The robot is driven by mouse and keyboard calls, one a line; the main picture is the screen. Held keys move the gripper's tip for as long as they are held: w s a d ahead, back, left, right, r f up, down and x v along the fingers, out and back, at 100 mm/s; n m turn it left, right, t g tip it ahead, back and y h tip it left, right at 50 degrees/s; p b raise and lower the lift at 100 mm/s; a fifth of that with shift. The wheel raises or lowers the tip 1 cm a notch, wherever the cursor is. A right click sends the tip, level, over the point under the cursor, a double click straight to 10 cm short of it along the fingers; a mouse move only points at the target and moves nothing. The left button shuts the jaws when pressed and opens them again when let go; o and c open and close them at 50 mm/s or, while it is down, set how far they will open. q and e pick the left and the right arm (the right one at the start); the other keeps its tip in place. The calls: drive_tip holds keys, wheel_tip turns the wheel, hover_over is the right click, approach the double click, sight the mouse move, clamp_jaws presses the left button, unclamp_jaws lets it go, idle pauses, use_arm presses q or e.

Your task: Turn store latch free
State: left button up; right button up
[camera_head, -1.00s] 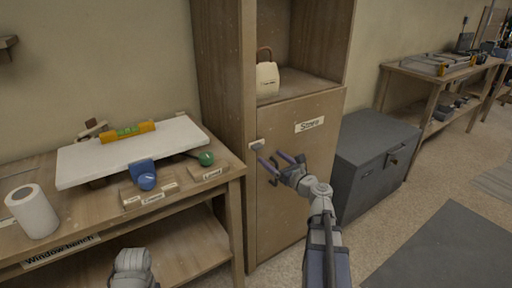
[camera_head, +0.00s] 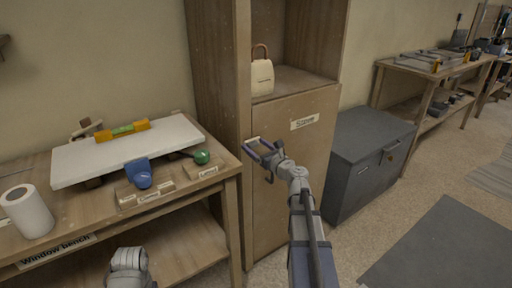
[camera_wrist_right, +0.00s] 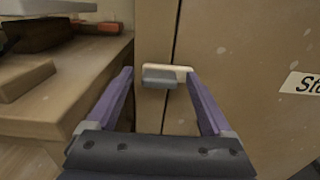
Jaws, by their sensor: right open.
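The store latch (camera_wrist_right: 158,77) is a small grey bar on a pale plate, lying roughly level across the seam at the door's left edge. The store door (camera_head: 300,165) is shut, with a "Store" label (camera_head: 304,121). My right gripper (camera_head: 251,145) is open in front of the latch, largely covering it in the head view. In the right wrist view the two purple fingers (camera_wrist_right: 160,73) stand either side of the latch, with gaps showing and no clear contact. My left gripper is out of view; only a grey part of my left arm shows at the bottom.
The window bench (camera_head: 230,182) stands close left of the cabinet, bearing a white board (camera_head: 75,163), a level (camera_head: 122,130) and a white roll (camera_head: 28,212). A grey chest (camera_head: 350,150) stands right of the door. A pale bag (camera_head: 262,78) sits on the open shelf above.

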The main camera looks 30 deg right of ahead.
drive_tip(key=shift+c, duration=0.2)
clamp_jaws()
idle(0.4)
drive_tip(key=shift+n, duration=0.4)
drive_tip(key=n, duration=0.4)
drive_tip(key=shift+a+r+p, duration=0.15)
drive_tip(key=shift+r+p, duration=0.1)
drive_tip(key=shift+p, duration=0.05)
drive_tip(key=n, duration=0.4)
drive_tip(key=shift+a+r+n, duration=0.15)
drive_tip(key=shift+a+n, duration=0.1)
drive_tip(key=shift+n, duration=0.05)
drive_tip(key=n, duration=0.4)
drive_tip(key=shift+s+a, duration=0.1)
drive_tip(key=shift+a, duration=0.1)
drive_tip(key=shift+a+n, duration=0.15)
drive_tip(key=shift+n, duration=0.95)
drive_tip(key=shift+a+n, duration=0.1)
drive_tip(key=shift+n, duration=1.3)
